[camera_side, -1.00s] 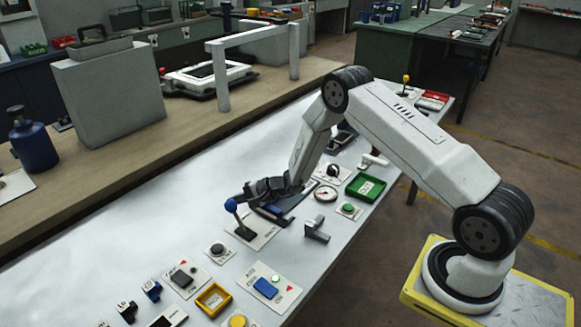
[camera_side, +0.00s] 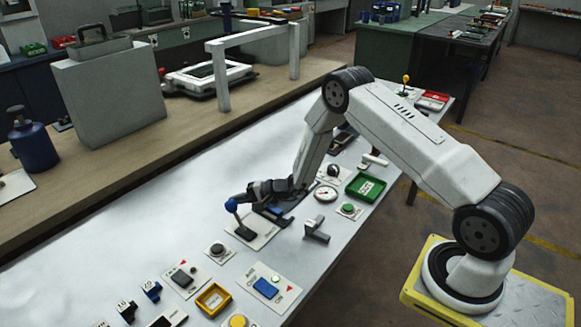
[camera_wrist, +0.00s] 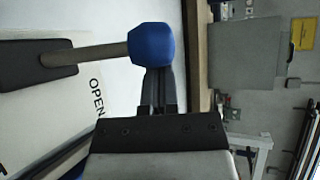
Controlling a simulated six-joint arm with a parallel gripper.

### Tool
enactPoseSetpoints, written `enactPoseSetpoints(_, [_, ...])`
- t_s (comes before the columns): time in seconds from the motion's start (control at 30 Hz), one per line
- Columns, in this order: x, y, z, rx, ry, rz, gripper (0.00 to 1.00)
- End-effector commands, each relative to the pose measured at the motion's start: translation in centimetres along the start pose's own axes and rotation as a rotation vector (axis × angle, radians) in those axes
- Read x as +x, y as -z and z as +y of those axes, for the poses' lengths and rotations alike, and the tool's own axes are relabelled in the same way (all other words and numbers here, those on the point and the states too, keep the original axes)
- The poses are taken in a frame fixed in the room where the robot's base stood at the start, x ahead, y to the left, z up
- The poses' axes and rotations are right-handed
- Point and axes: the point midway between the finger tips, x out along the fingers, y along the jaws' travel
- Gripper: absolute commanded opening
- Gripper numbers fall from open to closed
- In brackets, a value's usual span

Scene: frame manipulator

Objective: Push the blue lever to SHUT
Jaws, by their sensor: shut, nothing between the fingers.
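The blue lever has a round blue knob (camera_side: 231,205) on a dark stem and base, mounted on a white plate (camera_side: 262,238). In the side view it stands tilted slightly to the left. My gripper (camera_side: 240,198) is shut and empty, with its fingertips right at the knob. In the wrist view the knob (camera_wrist: 152,45) sits directly in front of my gripper's closed fingers (camera_wrist: 157,80) and hides their tips; they look to be touching or nearly so. The word OPEN (camera_wrist: 97,97) shows on the plate near the stem. I cannot see a SHUT marking.
A round black button (camera_side: 217,250) on a plate lies left of the lever. A grey bracket (camera_side: 316,230) and a green button (camera_side: 348,208) stand to its right. A green tray (camera_side: 366,187) is further right. The table behind the lever is bare.

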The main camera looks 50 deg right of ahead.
Motion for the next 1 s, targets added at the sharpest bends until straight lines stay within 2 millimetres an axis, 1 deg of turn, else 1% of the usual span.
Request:
enactPoseSetpoints(0.37, [-0.8,-0.6,0.0,-0.057,0.087,-0.001,0.0])
enactPoseSetpoints(0.73, [-3.1,-2.3,0.3,-0.23,0.335,-0.002,0.0])
enactPoseSetpoints(0.8, [-3.6,-2.6,0.2,-0.234,0.336,-0.002,0.0])
enactPoseSetpoints(1.0, [-5.0,-3.5,0.9,-0.232,0.334,-0.001,0.0])
